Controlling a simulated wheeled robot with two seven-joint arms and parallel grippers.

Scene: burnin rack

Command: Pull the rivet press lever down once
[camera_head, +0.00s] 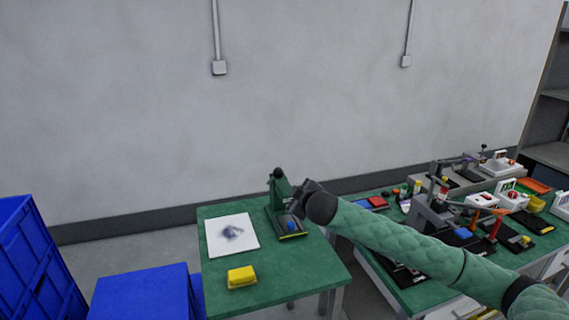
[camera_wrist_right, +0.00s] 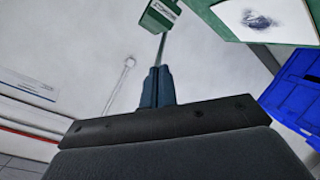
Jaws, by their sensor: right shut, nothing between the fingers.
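The green rivet press (camera_head: 277,190) stands on its dark base near the back right of the small green table. Its green head (camera_wrist_right: 160,14) shows at the top of the right wrist view. A thin grey lever rod (camera_wrist_right: 161,48) runs from the head toward my fingertips. My right gripper (camera_head: 295,197) is beside the press, on its right side. In the wrist view its fingers (camera_wrist_right: 157,72) are closed together with nothing between them, and the rod's end meets or passes behind their tips. I cannot tell whether they touch. My left gripper is out of view.
On the same table (camera_head: 280,285) lie a white sheet with a dark smudge (camera_head: 232,235) and a yellow block (camera_head: 241,276). Blue crates (camera_head: 140,292) stand at the left. A crowded workbench (camera_head: 425,292) is at the right, under my right arm. The wall is behind.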

